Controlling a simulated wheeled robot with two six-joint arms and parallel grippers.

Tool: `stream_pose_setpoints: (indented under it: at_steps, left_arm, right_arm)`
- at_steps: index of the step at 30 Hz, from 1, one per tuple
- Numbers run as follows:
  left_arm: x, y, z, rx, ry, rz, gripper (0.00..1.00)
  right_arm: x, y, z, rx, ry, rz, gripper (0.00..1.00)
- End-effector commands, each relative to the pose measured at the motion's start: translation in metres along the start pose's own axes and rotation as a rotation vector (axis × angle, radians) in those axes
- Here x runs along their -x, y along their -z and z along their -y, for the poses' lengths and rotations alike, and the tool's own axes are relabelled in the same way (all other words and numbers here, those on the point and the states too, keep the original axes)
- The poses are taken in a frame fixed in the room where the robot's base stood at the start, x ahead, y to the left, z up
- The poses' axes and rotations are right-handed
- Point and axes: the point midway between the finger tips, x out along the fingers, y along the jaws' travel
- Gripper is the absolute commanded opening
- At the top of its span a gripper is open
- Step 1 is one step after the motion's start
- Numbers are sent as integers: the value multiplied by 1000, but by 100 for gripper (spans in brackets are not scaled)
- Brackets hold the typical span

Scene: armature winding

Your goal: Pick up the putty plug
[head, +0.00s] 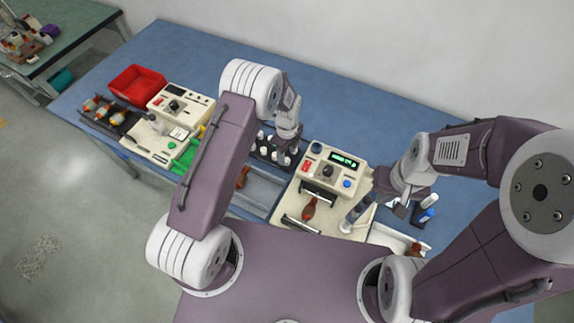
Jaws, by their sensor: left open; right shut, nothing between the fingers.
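I cannot pick out the putty plug for certain; at this size it may be one of the small parts, or hidden behind my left arm. My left gripper (283,152) points down over a black rack (262,154) holding several small white-topped pieces. Its jaws are open, and its wrist covers part of the rack. My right gripper (396,207) is shut and empty at the right of the bench, beside small blue-and-white pieces (428,207).
A cream winding machine (335,165) with a green display stands between my grippers. On the left are a red bin (137,85), a cream meter unit (180,105) and a dark tray (106,112) of armatures. The blue bench (200,55) is clear along the back.

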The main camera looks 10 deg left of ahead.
Motion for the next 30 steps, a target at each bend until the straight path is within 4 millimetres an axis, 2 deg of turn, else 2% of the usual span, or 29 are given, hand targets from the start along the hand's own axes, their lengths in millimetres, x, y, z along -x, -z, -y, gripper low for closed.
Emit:
stream_pose_setpoints:
  at_steps: [5, 12, 19, 20, 24, 25, 30]
  left_arm:
    - [-9, -1, 1, 1, 1, 0, 49]
    - [-54, -5, 4, 0, 1, 0, 49]
    - [-53, -5, 4, 1, 1, 0, 49]
    - [-53, -5, 4, 1, 1, 0, 43]
    - [-53, -5, 4, 1, 1, 0, 4]
    - [-53, -5, 4, 1, 1, 0, 0]
    - [-53, -5, 4, 1, 2, 0, 0]
  right_arm:
    - [-8, -1, 0, 0, 0, 0, 0]
    - [-43, -4, -1, 0, 0, 0, 0]
    - [-41, -4, -1, 0, 0, 0, 0]
    - [-41, -4, -1, 0, 0, 0, 0]
    - [-41, -4, -1, 0, 0, 0, 0]
    - [-41, -4, -1, 0, 0, 0, 0]
    - [-41, -4, -1, 0, 0, 0, 0]
